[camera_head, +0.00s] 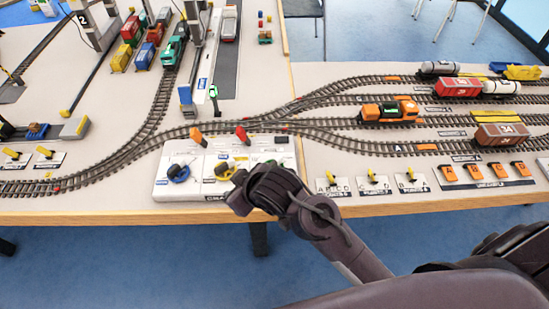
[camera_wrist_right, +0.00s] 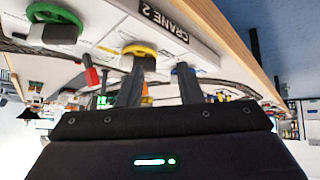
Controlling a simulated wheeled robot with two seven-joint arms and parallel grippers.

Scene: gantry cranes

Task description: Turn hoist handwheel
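A white control panel (camera_head: 163,189) at the table's front edge carries a blue handwheel (camera_head: 180,174) and a yellow handwheel (camera_head: 220,172). My left gripper is not in view.
Orange (camera_head: 197,136) and red (camera_head: 243,135) levers stand at the panel's back. Tracks with an orange locomotive (camera_head: 390,111) and wagons lie behind and right. Switch plates (camera_head: 372,183) line the front right edge. A crane stands behind the panel.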

